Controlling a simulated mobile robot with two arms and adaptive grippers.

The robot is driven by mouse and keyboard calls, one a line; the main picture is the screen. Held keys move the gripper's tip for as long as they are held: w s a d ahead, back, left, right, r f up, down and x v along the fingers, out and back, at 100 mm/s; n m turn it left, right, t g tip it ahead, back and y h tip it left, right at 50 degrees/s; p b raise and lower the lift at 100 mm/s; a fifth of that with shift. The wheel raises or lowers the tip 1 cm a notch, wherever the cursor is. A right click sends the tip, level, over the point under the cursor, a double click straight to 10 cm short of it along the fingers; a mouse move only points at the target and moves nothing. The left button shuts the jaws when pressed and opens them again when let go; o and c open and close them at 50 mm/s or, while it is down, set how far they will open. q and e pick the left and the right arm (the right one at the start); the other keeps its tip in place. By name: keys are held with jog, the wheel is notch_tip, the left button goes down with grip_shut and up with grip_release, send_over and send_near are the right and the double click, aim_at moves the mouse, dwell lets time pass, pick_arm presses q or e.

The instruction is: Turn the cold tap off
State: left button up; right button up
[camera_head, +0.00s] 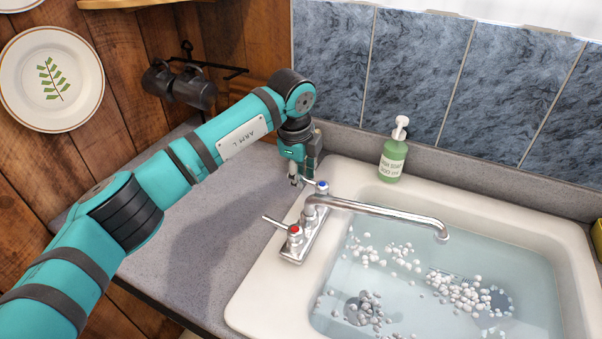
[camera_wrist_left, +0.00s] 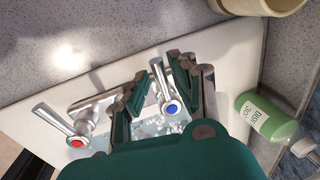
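The cold tap (camera_head: 322,187) has a blue cap and a short chrome lever pointing left, behind the long spout (camera_head: 390,210). In the left wrist view, the cold tap (camera_wrist_left: 173,107) has its lever lying between my fingers. My left gripper (camera_head: 297,180) points down at this lever. It also shows in the left wrist view (camera_wrist_left: 157,70), its two fingers spread with gaps to the lever. The hot tap (camera_head: 295,233) has a red cap and a lever pointing left. No water stream is clear at the spout. My right gripper is not in view.
The white sink (camera_head: 262,290) holds water with white bubbles. A green soap bottle (camera_head: 393,158) stands on the back rim, right of the taps. Dark mugs (camera_head: 193,88) hang on the wall at the left. The grey counter (camera_head: 205,240) left of the sink is clear.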

pick_arm(q)
jog(key=shift+o, duration=0.6)
notch_tip(320, 180, up, 12)
jog(key=s+a, duration=0.1)
jog(key=s, duration=0.1)
jog(key=shift+f, duration=0.1)
